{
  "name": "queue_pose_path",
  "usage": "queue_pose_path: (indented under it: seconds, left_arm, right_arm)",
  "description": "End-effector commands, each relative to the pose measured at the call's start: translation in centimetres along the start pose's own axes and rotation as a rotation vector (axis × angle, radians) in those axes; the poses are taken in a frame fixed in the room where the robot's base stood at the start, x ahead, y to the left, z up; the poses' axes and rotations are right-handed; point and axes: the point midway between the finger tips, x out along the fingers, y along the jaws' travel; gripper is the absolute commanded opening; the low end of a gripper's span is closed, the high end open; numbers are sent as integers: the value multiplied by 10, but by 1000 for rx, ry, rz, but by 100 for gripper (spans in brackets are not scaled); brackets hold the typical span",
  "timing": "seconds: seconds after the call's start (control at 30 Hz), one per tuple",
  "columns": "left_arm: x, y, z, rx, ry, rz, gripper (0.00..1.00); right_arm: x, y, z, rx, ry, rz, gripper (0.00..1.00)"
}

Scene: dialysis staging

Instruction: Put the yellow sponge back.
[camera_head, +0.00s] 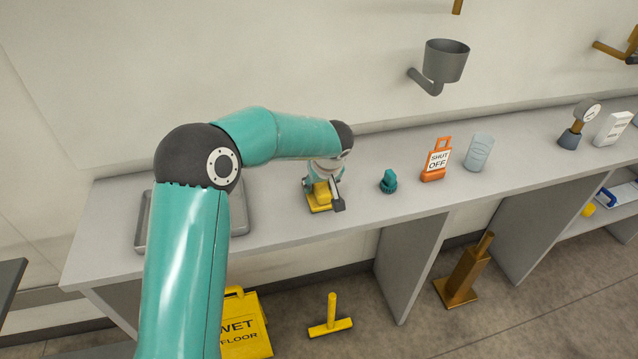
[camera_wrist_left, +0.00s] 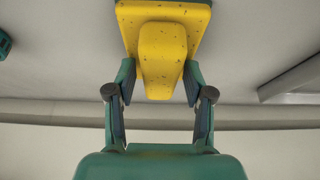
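The yellow sponge (camera_head: 318,207) is a flat yellow block with a raised yellow grip, low at the counter's front part. It also shows large at the top of the left wrist view (camera_wrist_left: 163,52), with a thin green edge. My left gripper (camera_head: 328,187) is down at the sponge. In the wrist view its two fingers (camera_wrist_left: 158,78) stand on either side of the raised grip, spread wide, with narrow gaps showing beside the grip. Firm contact is not visible. My right gripper is in neither view.
A grey tray (camera_head: 240,212) lies left, partly behind my arm. Right of the sponge stand a teal knob (camera_head: 388,181), an orange shut-off sign (camera_head: 434,172), a clear cup (camera_head: 479,152) and a gauge (camera_head: 574,132). A grey wall cup (camera_head: 445,62) hangs above. A yellow floor sign (camera_head: 246,325) stands below.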

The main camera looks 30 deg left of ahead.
Motion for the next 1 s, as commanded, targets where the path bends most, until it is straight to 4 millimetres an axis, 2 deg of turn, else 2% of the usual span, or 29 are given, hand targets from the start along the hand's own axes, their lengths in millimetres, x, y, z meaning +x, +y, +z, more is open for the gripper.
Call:
queue_pose_path:
  seconds: [0.33, 0.47, 0.57, 0.8, 1.0]
  left_arm:
    - [-1, 0, -1, 0, -1, 0, 59]
    - [-9, 0, -1, -1, 2, 1, 59]
    - [-22, 0, -1, -2, 2, 3, 59]
    - [-71, 0, -1, -2, 3, 4, 59]
    - [-106, 0, -1, -2, 1, 2, 59]
  right_arm:
    - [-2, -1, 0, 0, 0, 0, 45]
    - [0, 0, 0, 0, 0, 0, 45]
    - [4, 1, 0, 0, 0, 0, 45]
    - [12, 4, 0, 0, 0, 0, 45]
    - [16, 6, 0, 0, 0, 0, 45]
